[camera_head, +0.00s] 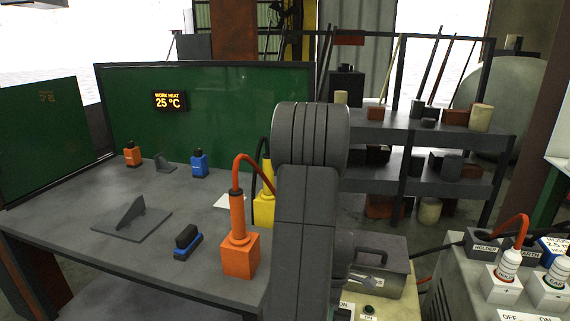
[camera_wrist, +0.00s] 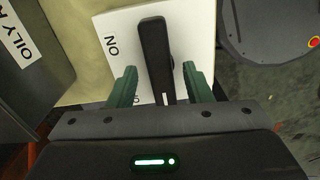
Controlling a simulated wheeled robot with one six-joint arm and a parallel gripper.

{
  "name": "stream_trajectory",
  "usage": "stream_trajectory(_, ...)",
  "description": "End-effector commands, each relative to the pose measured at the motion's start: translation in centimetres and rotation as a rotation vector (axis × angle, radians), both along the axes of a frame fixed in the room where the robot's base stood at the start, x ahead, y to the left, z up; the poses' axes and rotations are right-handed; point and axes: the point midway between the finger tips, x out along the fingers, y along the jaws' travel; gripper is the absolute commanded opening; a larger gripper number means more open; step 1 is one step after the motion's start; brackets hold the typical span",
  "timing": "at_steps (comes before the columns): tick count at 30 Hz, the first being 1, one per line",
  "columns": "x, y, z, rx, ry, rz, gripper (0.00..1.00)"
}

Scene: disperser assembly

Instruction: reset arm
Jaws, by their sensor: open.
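My gripper shows in the wrist view (camera_wrist: 157,82), with two green fingers apart. A black lever handle (camera_wrist: 155,50) on a white plate (camera_wrist: 195,30) marked ON lies between and beyond the fingers. I cannot tell whether the fingers touch it. In the head view my dark grey arm rises in the middle and hides part of the table edge; the gripper itself is not visible there.
The grey worktable (camera_head: 70,195) bears an orange device (camera_head: 240,252), a yellow device (camera_head: 264,208), a blue-black brush-like block (camera_head: 187,242) and small bottles. A grey box (camera_head: 380,265) and a welding machine stand right. Shelves (camera_head: 430,128) stand behind.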

Motion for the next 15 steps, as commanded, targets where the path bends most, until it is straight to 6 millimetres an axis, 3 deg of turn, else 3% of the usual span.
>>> stream_trajectory(15, -0.04, 0.00, 0.10, 0.000, 0.001, -0.419, 0.45)
